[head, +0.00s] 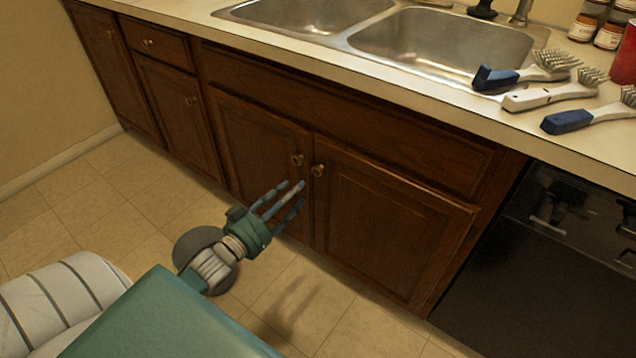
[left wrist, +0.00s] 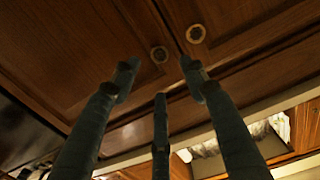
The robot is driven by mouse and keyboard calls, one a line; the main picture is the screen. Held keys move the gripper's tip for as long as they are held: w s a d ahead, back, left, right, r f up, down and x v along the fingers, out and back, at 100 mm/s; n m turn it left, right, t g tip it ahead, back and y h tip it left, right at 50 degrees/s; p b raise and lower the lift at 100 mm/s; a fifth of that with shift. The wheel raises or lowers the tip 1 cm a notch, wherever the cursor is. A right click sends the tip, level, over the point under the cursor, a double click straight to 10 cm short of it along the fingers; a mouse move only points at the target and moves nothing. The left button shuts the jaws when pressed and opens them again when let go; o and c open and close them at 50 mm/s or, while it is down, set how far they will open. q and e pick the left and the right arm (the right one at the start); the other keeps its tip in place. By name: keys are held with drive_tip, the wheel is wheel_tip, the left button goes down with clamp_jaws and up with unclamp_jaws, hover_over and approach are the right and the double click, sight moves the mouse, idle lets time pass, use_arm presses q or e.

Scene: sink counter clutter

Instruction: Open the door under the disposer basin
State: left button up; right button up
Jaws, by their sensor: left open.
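Two brown cabinet doors stand closed side by side under the double sink, the left door (head: 258,150) and the right door (head: 385,222). The left door's round knob (head: 297,160) and the right door's knob (head: 318,170) sit near their shared seam. I cannot tell which basin has the disposer: left basin (head: 300,14) or right basin (head: 445,45). My left gripper (head: 296,191) has its three fingers spread and empty, just below the knobs in the head view. In the left wrist view, both knobs (left wrist: 159,54) (left wrist: 196,33) show beyond the open fingers (left wrist: 160,76). My right gripper is out of view.
Brushes (head: 545,95) lie on the counter (head: 400,98) right of the sink, near jars (head: 610,36) and a red cup (head: 624,60). A dark appliance (head: 540,270) stands right of the doors. The tiled floor (head: 110,205) before the cabinets looks clear.

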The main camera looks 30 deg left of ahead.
sight(316, 172)
use_arm(q)
drive_tip(key=w, duration=0.3)
drive_tip(key=w+b, duration=0.1)
drive_tip(key=w, duration=0.5)
drive_tip(key=shift+w+d+b, duration=0.15)
drive_tip(key=shift+d+b, duration=0.15)
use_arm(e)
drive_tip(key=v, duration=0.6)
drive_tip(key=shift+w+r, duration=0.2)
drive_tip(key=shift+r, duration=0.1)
use_arm(q)
drive_tip(key=shift+c, duration=0.2)
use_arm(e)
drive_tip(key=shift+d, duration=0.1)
use_arm(q)
clamp_jaws()
